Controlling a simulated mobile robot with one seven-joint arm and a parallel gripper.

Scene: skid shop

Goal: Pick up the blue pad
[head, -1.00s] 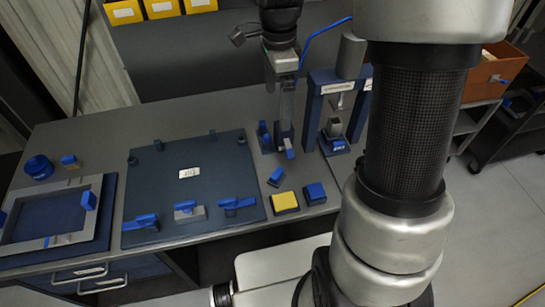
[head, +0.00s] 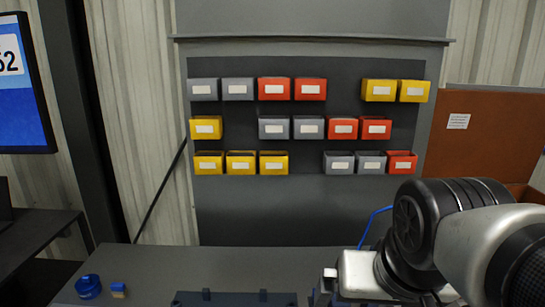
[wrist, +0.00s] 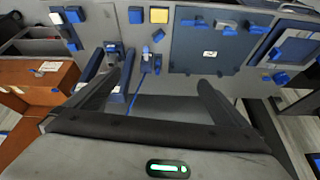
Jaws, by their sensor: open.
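The blue pad (wrist: 135,15) is a small square block at the top edge of the wrist view, on the grey bench. It lies beside a yellow pad (wrist: 159,15), just left of it in that view. My gripper (wrist: 165,70) is open and empty, with its two dark fingers spread wide. The fingers are clearly apart from the blue pad, which lies beyond their tips in the wrist view. The head view now faces the wall and shows neither pad nor the fingertips.
A dark fixture board (wrist: 217,58) with blue clamps lies right of the pads in the wrist view. A brown box (wrist: 42,85) is at left. The head view shows yellow, grey and red bins (head: 274,128) on the wall panel, and a blue ring (head: 88,286) on the bench.

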